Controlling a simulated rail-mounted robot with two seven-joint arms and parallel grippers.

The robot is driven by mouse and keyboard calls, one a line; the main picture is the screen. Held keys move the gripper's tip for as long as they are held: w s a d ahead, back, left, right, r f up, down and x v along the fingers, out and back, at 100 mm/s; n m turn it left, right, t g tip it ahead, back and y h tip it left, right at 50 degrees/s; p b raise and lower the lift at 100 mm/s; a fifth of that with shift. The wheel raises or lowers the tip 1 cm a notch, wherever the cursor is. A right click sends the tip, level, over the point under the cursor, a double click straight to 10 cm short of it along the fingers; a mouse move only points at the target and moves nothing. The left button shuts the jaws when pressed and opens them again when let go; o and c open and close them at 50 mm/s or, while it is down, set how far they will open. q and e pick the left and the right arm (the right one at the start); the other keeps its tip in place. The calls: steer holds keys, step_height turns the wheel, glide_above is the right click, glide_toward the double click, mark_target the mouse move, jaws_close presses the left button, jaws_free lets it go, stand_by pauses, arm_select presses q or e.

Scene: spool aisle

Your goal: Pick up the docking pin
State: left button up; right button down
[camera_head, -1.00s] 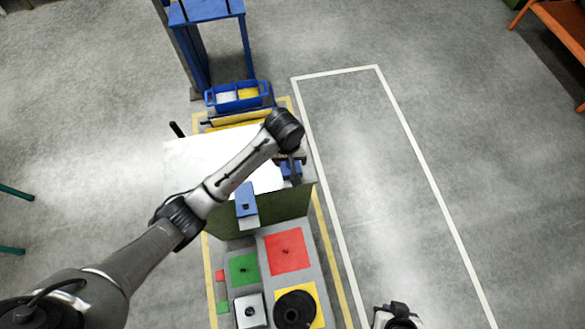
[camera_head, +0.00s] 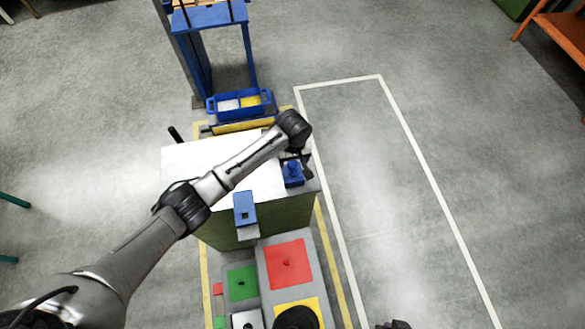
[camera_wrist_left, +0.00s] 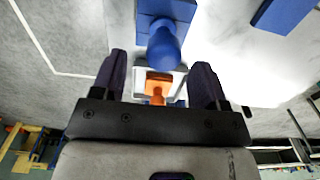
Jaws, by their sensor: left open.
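A blue piece with a rounded knob, which looks like the docking pin (camera_head: 292,170), stands on a blue base at the right edge of the white-topped cart (camera_head: 205,155). My left gripper (camera_head: 304,162) is just beside it, at its far right side. In the left wrist view the blue knob (camera_wrist_left: 165,48) shows ahead of the open left fingers (camera_wrist_left: 159,72), roughly in line with the gap. Nothing is held. Whether the fingers touch it I cannot tell. Only a dark bit of what seems my right gripper (camera_head: 394,325) shows at the bottom edge.
In front are a red pad (camera_head: 300,262) and a green pad (camera_head: 243,283). A blue two-part bin (camera_head: 239,113) stands behind. The taped floor at right is clear.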

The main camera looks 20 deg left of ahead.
mark_target(292, 171)
arm_select(q)
steer(key=shift+s+f+b, duration=0.2)
steer(key=shift+f+b, duration=0.2)
steer(key=shift+f, duration=2.3)
steer(key=c, duration=1.1)
